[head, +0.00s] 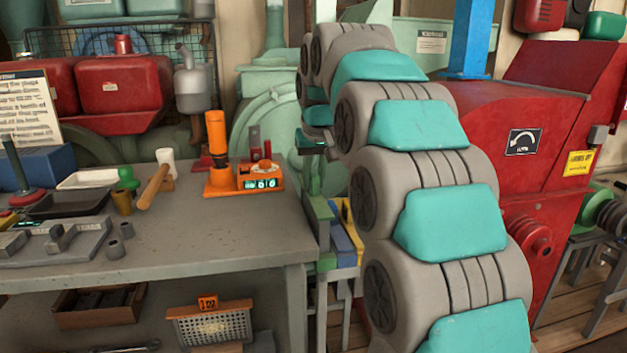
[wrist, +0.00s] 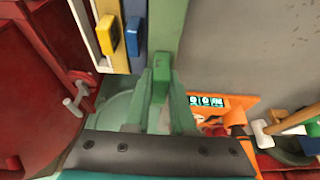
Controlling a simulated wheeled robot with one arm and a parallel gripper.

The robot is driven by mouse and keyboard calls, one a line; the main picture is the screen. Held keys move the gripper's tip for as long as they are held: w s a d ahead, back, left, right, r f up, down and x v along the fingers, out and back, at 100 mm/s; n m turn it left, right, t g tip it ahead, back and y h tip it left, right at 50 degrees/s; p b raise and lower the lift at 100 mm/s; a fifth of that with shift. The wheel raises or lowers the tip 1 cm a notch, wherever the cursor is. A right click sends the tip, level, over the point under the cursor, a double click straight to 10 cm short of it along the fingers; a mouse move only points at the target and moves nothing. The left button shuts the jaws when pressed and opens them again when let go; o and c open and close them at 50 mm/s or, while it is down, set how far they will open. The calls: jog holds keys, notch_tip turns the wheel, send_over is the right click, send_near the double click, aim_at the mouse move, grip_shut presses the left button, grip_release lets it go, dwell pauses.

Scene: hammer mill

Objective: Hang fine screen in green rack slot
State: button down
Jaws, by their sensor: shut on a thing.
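The rack (head: 337,240) stands right of the bench, with green, blue and yellow slot bars. The green bar shows in the wrist view (wrist: 168,30), right of the blue bar (wrist: 138,62) and the yellow bar (wrist: 112,58). My gripper (head: 316,148) is above the rack's green side. In the wrist view my gripper (wrist: 161,75) is shut on a green part (wrist: 162,66) lined up with the green bar. No mesh shows, so I cannot tell whether this part belongs to the fine screen. Whether it touches the slot is also unclear.
The grey bench (head: 230,235) is close on the left, with an orange device (head: 262,179) near its right end. A perforated basket (head: 212,328) with an orange tag is on the lower shelf. The red mill (head: 545,130) stands right of my arm.

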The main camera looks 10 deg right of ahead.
jog(key=shift+r+p, duration=2.05)
jog(key=shift+r, duration=1.3)
jog(key=shift+p, duration=0.3)
jog(key=shift+f+b, duration=2.1)
jog(key=shift+f, duration=2.1)
